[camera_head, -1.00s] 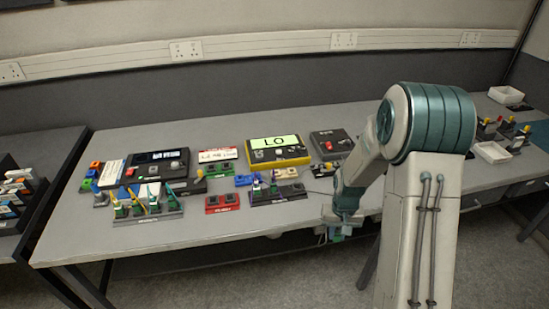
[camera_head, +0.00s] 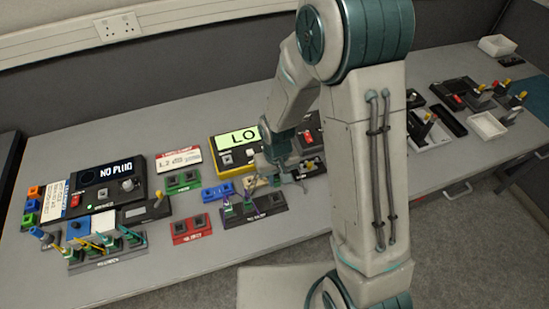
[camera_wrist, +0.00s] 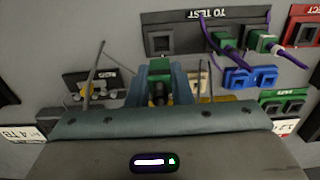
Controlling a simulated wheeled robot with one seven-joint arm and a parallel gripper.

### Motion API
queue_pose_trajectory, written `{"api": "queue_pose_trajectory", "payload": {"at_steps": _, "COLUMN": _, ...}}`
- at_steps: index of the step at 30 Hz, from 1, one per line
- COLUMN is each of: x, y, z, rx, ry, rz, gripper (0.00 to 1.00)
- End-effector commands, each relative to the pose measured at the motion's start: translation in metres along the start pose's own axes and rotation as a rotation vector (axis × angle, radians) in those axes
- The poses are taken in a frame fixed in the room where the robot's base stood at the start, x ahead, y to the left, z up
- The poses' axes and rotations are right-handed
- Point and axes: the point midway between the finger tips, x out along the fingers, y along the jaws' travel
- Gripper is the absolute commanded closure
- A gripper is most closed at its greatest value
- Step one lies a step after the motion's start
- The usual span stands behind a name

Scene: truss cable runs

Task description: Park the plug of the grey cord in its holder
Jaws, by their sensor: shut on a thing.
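My gripper (camera_head: 275,177) is over the table, near the instrument reading LO. In the wrist view my gripper (camera_wrist: 159,78) is shut on a green and black plug (camera_wrist: 158,92), held between the two fingers. Thin grey cord lengths (camera_wrist: 94,76) show beside the fingers in that view; where they join the plug is hidden. A dark holder marked TO TEST (camera_wrist: 190,38) lies ahead of the fingertips, with an empty-looking slot on its left and purple-corded green plugs on its right. That holder also shows in the head view (camera_head: 262,215). I cannot tell which holder belongs to the grey cord.
Blue (camera_head: 217,191), red (camera_head: 192,230) and green (camera_head: 183,181) socket blocks stand close by. A rack of several corded plugs (camera_head: 108,257) is at the front left. The LO instrument (camera_head: 240,148) stands behind. Bare tabletop runs along the front edge.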

Motion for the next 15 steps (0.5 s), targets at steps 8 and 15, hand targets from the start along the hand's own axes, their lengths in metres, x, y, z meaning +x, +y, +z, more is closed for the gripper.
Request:
{"api": "queue_pose_trajectory", "payload": {"at_steps": 8, "x": 0.011, "y": -0.004, "z": 0.001, "rx": -0.009, "ry": -0.001, "rz": 0.000, "gripper": 1.00}}
{"api": "queue_pose_trajectory", "payload": {"at_steps": 15, "x": 0.033, "y": -0.003, "z": 0.001, "rx": -0.007, "ry": -0.001, "rz": 0.000, "gripper": 1.00}}
